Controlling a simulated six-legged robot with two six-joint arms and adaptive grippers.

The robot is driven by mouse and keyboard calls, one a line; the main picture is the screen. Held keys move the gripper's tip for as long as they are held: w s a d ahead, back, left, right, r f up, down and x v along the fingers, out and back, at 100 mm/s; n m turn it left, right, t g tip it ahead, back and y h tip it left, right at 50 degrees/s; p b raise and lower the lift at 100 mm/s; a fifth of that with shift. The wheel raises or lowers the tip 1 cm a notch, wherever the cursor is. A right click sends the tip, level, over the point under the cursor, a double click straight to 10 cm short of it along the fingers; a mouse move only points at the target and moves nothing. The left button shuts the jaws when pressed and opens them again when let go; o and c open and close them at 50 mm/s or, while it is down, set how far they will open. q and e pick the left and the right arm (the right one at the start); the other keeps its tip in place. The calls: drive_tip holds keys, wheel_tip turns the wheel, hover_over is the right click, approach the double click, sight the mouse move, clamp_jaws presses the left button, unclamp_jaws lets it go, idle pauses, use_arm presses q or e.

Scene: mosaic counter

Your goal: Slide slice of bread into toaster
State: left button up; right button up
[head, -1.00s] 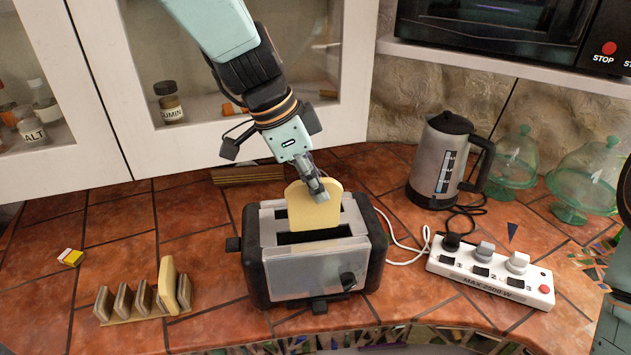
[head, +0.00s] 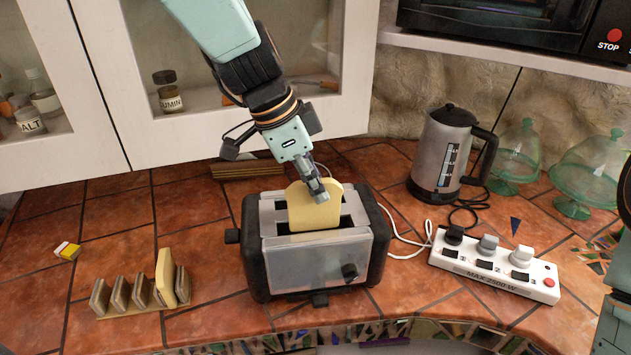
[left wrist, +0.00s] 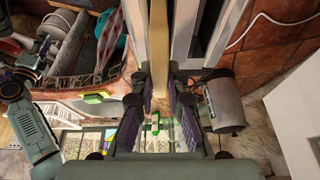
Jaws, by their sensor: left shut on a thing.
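A pale yellow slice of bread (head: 305,212) stands upright over the toaster's slots. My left gripper (head: 319,190) is shut on its upper edge. The slice's lower edge is at the front slot; how far it reaches inside is hidden. In the left wrist view the bread (left wrist: 159,45) shows edge-on between the fingers of my left gripper (left wrist: 158,92), beside the toaster's metal walls (left wrist: 187,25). The silver and black toaster (head: 310,278) stands on the counter with its dial facing front. My right gripper does not show; only part of my right arm is at the right edge.
A rack (head: 135,310) with another slice (head: 165,277) stands to the left. A kettle (head: 440,155), a white power strip (head: 495,268) and green glass domes (head: 518,150) are to the right. A cabinet (head: 340,90) is behind.

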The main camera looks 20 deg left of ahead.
sight(314, 206)
use_arm(q)
drive_tip(key=shift+w+f+b, duration=0.15)
drive_tip(key=shift+f+b, duration=0.15)
drive_tip(key=shift+f, duration=0.35)
drive_tip(key=shift+f+b, duration=0.15)
drive_tip(key=shift+b, duration=0.25)
drive_tip(key=shift+f, duration=0.1)
drive_tip(key=shift+f+b, duration=0.3)
drive_tip(key=o, duration=0.5)
drive_tip(key=shift+r, duration=0.1)
drive_tip(key=shift+o, duration=0.2)
